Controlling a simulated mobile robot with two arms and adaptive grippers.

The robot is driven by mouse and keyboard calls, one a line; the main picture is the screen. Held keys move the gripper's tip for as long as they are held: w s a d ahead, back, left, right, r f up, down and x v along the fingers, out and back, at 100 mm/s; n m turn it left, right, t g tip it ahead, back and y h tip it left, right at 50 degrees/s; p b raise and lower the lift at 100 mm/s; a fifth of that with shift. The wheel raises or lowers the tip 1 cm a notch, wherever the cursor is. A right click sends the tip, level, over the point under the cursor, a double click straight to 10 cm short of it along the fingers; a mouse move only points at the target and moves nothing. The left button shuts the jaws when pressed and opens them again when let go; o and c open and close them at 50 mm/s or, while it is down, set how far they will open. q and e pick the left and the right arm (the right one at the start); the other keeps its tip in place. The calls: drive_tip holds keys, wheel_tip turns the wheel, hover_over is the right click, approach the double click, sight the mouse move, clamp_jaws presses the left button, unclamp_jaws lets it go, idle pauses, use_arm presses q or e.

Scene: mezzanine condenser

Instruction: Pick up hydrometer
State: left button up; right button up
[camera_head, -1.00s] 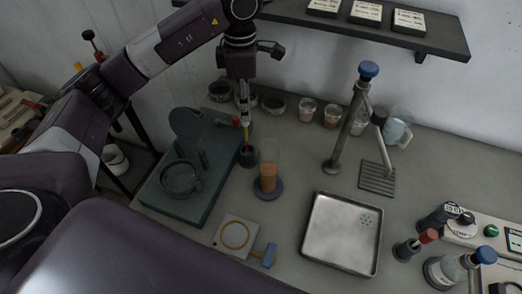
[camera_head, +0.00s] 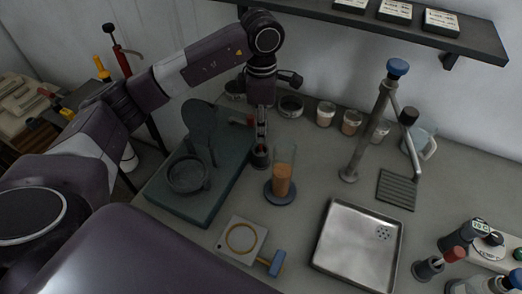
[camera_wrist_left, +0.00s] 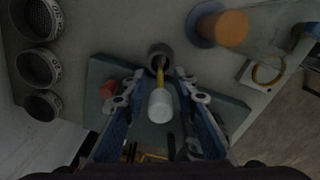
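The hydrometer (camera_wrist_left: 160,105) has a white, rounded upper end and a yellow lower part. In the left wrist view it stands in a small dark round holder (camera_wrist_left: 159,52). The holder (camera_head: 260,160) also shows in the head view, between the green-grey base and the cylinder. My left gripper (camera_head: 261,140) points down just above the holder. In the wrist view its two fingers (camera_wrist_left: 160,77) are spread on either side of the hydrometer, with gaps visible. In the head view the fingers hide most of the hydrometer. My right gripper is not in view.
A clear cylinder of orange liquid (camera_head: 283,180) stands close right of the gripper. A green-grey base (camera_head: 205,200) with a round dish lies left. A metal tray (camera_head: 350,255), a tap stand (camera_head: 368,125) and a wall shelf (camera_head: 400,30) are further right.

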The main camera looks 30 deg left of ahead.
sight(261, 152)
use_arm(q)
wheel_tip(261, 152, down, 5)
drive_tip(key=shift+r+p, duration=0.1)
drive_tip(key=shift+p, duration=0.5)
clamp_jaws()
